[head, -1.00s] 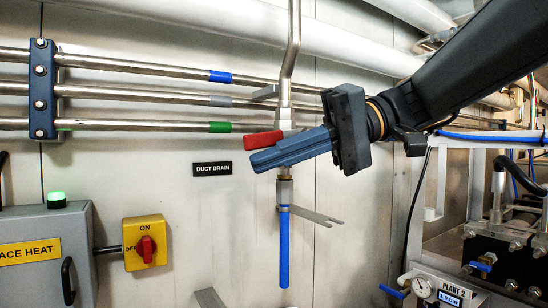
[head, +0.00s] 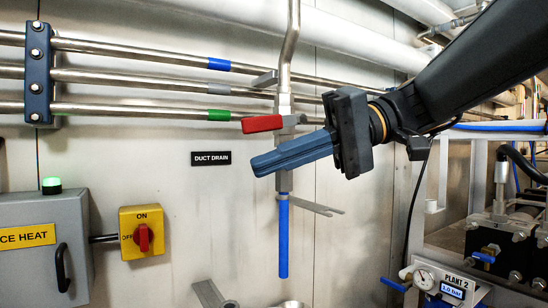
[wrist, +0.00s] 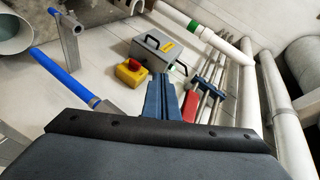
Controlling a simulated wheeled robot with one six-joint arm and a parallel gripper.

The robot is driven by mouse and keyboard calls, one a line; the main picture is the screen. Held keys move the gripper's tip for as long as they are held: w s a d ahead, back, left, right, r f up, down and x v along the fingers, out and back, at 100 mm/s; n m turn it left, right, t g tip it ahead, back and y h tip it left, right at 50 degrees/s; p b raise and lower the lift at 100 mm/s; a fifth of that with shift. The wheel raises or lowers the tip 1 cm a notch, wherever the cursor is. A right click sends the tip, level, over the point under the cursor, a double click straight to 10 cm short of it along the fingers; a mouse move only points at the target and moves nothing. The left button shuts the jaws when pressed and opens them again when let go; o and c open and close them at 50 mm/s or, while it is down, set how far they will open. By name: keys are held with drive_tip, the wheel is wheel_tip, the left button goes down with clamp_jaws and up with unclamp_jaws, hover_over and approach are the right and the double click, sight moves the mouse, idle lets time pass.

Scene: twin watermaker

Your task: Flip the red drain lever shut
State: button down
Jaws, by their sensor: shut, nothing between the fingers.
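The red drain lever (head: 262,124) sticks out to the left, about level, from the valve on a vertical metal pipe. A blue hose (head: 283,236) hangs below that valve. A black DUCT DRAIN label (head: 211,158) is on the wall to the left. My gripper (head: 256,167) is shut and empty. Its blue fingers point left, just below the lever in the head view, and cover part of the valve body. In the wrist view the lever (wrist: 189,107) shows just right of my fingertips (wrist: 161,80). I cannot tell whether they touch.
Three horizontal pipes (head: 150,45) run behind the valve. A bracket (head: 318,208) juts right below it. A yellow switch box (head: 141,232) and a grey heater cabinet (head: 38,245) are at lower left. Plant equipment (head: 470,270) stands at lower right.

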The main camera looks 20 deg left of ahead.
drive_tip(key=w+d+f+b, duration=0.2)
drive_tip(key=w+d+f, duration=0.2)
drive_tip(key=d, duration=0.4)
drive_tip(key=shift+w+b, duration=0.4)
drive_tip(key=shift+w, duration=0.3)
drive_tip(key=shift+d+f, duration=0.1)
drive_tip(key=shift+f, duration=0.05)
drive_tip(key=w+d+f+m+t+h, duration=0.1)
drive_tip(key=d+f+m+t, duration=0.15)
drive_tip(key=f, duration=0.45)
drive_tip(key=w+d+f+m+t+h, duration=0.1)
drive_tip(key=d+f+m, duration=0.15)
drive_tip(key=f, duration=0.45)
drive_tip(key=s+d+f+m+t+h, duration=0.1)
drive_tip(key=s+d+f+m+h, duration=0.1)
drive_tip(key=d+f, duration=0.6)
drive_tip(key=s+d+f+m+t+h+p, duration=0.1)
drive_tip(key=d+f+h, duration=0.3)
drive_tip(key=d+f, duration=0.5)
drive_tip(key=s+d+f+m+t+h, duration=0.2)
drive_tip(key=d+f+m+h, duration=0.1)
drive_tip(key=d+f, duration=0.5)
wheel_tip(320, 180, down, 2)
drive_tip(key=shift+s+d+f+h, duration=0.15)
drive_tip(key=shift+s+h, duration=0.2)
drive_tip(key=shift+h, duration=0.05)
